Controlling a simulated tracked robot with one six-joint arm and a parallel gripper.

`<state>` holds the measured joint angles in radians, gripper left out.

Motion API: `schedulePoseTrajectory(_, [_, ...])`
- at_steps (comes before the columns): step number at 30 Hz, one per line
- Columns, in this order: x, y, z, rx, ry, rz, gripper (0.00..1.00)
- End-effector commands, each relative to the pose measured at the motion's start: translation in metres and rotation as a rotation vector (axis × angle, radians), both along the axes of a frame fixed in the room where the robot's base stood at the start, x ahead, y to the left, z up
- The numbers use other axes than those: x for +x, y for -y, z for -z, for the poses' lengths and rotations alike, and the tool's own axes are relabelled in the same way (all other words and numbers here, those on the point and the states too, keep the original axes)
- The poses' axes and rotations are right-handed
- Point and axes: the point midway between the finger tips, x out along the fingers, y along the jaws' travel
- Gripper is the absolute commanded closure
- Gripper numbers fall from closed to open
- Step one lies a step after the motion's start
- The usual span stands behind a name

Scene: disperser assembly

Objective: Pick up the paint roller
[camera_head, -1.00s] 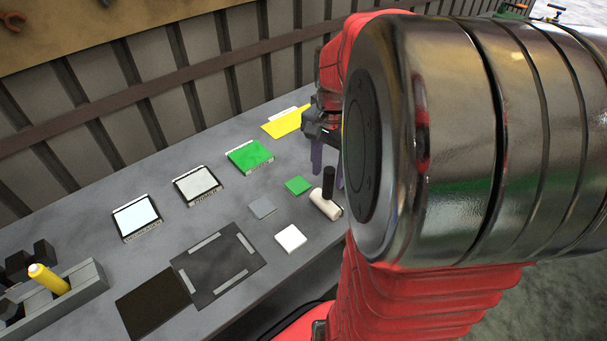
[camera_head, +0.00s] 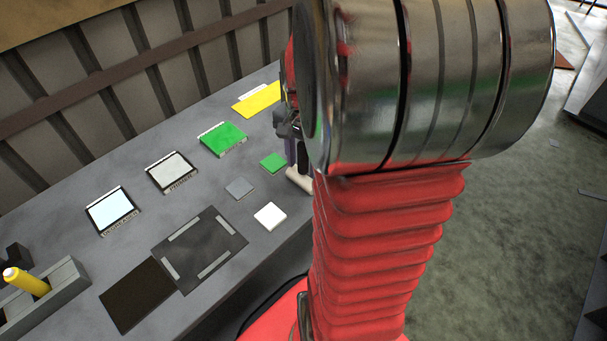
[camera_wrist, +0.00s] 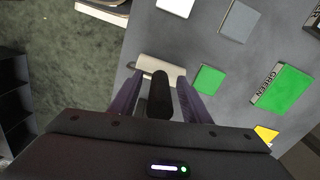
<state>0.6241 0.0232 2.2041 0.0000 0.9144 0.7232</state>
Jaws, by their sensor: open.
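The paint roller has a white cylinder and a black upright handle. In the wrist view its cylinder (camera_wrist: 172,68) lies near the table edge, and the handle (camera_wrist: 159,95) points toward the camera. My gripper (camera_wrist: 158,80) is open, with one purple finger on each side of the handle. Gaps show between the handle and both fingers. In the head view only part of the roller's white cylinder (camera_head: 299,180) shows, below my gripper (camera_head: 293,150); my arm hides most of the rest.
A small green tile (camera_head: 273,162), grey tile (camera_head: 239,187) and white tile (camera_head: 270,215) lie left of the roller. A larger green tray (camera_head: 222,138) and yellow sheet (camera_head: 258,100) lie behind. The grey table (camera_head: 130,180) ends just beside the roller.

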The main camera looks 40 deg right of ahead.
Motion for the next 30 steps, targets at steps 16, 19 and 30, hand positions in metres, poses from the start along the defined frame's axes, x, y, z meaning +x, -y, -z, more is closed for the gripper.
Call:
schedulePoseTrajectory(16, [0.0002, -0.0004, 0.0000, 0.000, 0.000, -0.001, 0.60])
schedulePoseTrajectory(19, [0.0002, -0.0004, 0.0000, 0.000, 0.000, -0.001, 0.67])
schedulePoseTrajectory(30, [0.0004, -0.0005, 0.0000, 0.000, 0.000, -0.001, 0.93])
